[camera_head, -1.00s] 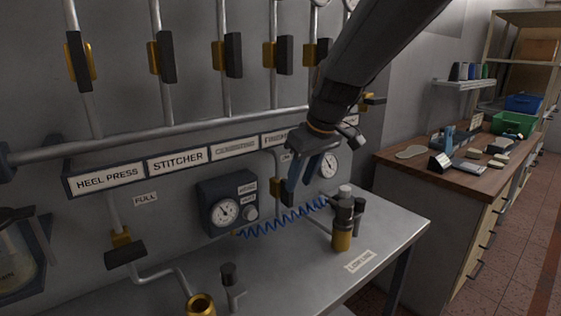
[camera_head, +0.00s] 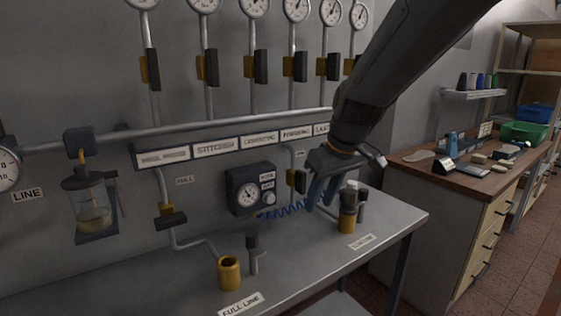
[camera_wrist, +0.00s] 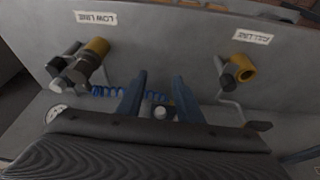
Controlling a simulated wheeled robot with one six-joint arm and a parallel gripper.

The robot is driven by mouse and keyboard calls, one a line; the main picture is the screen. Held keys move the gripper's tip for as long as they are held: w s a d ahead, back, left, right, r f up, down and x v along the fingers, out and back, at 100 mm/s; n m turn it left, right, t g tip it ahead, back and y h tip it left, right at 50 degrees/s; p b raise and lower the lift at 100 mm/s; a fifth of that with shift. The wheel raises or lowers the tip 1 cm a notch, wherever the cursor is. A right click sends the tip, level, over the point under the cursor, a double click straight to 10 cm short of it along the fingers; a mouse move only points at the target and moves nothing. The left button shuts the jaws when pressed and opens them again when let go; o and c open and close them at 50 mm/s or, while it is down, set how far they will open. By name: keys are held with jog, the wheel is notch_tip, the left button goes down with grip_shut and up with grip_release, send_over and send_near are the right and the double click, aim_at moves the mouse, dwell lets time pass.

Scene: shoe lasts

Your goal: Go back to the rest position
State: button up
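My gripper (camera_head: 320,195) hangs from the dark arm in front of the wall panel, beside the capped fitting (camera_head: 348,212) at the "LOW LINE" label. Its two blue fingers (camera_wrist: 160,90) stand apart in the wrist view, with nothing gripped between them. The same fitting (camera_wrist: 80,68) lies left of the fingers there, clear of them. The brass "FULL LINE" socket (camera_head: 229,273) stands open on the bench to the left; it also shows at the right in the wrist view (camera_wrist: 243,67).
A blue coiled hose (camera_head: 285,211) runs from the gauge box (camera_head: 250,189) behind the fingers. Valve pipes and gauges line the wall. A glass jar (camera_head: 93,208) hangs at left. A wooden-topped cabinet (camera_head: 430,178) stands right, beyond the metal bench (camera_head: 310,250).

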jog(key=s+d+f+m+g, duration=0.1)
jog(key=s+d+f+m, duration=0.1)
jog(key=s, duration=0.5)
jog(key=s+d+f+m+g+h, duration=0.1)
jog(key=s+d+f+m, duration=0.1)
jog(key=s+d+f, duration=0.2)
jog(key=s+d+f+m+g+h, duration=0.1)
jog(key=s+d+f, duration=0.3)
jog(key=s+f, duration=0.4)
jog(key=shift+s+m, duration=0.6)
jog(key=shift+s, duration=0.2)
